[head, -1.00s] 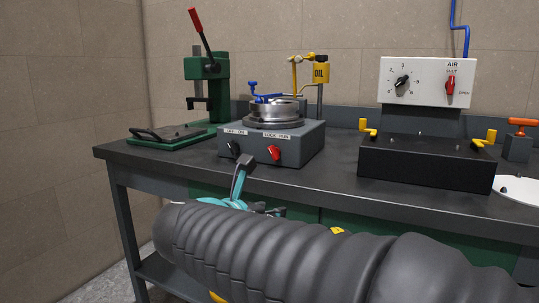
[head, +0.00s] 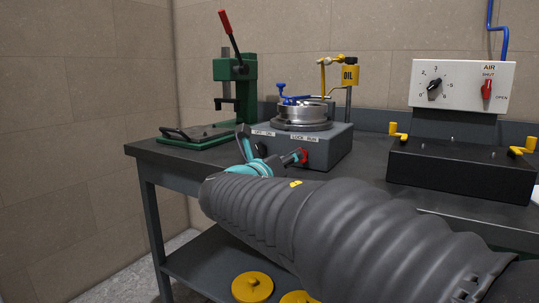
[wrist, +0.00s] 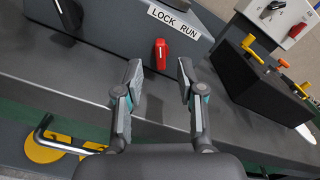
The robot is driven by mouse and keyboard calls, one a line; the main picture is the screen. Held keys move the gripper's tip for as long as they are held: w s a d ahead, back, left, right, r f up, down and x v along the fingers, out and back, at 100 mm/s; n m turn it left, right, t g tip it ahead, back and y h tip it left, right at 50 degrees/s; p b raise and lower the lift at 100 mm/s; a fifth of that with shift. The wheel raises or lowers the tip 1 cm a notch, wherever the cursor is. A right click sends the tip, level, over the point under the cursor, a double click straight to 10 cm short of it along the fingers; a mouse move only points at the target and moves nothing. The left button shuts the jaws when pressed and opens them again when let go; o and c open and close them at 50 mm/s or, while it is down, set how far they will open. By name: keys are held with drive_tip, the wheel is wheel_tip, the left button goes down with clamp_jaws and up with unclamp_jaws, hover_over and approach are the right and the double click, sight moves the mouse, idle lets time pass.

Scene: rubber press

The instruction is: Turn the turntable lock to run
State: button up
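The turntable unit is a grey box (head: 330,150) with a round metal turntable (head: 302,113) on top, at the middle of the bench in the head view. Its front carries a red lock knob under a "LOCK RUN" label (wrist: 173,20). The red knob (wrist: 161,54) is in the upper middle of the wrist view; I cannot tell for sure which word it points to. My gripper (wrist: 160,80) is open and empty, its fingers apart, with the knob just beyond the gap between the tips.
A black on/off knob (head: 261,149) sits left of the red one. A green press (head: 235,85) stands to the left. A black box with yellow handles (head: 460,172) and an air panel (head: 462,88) are to the right. Yellow discs (head: 252,287) lie below the bench.

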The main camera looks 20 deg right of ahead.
drive_tip(key=shift+x, duration=2.6)
drive_tip(key=shift+c, duration=0.2)
clamp_jaws()
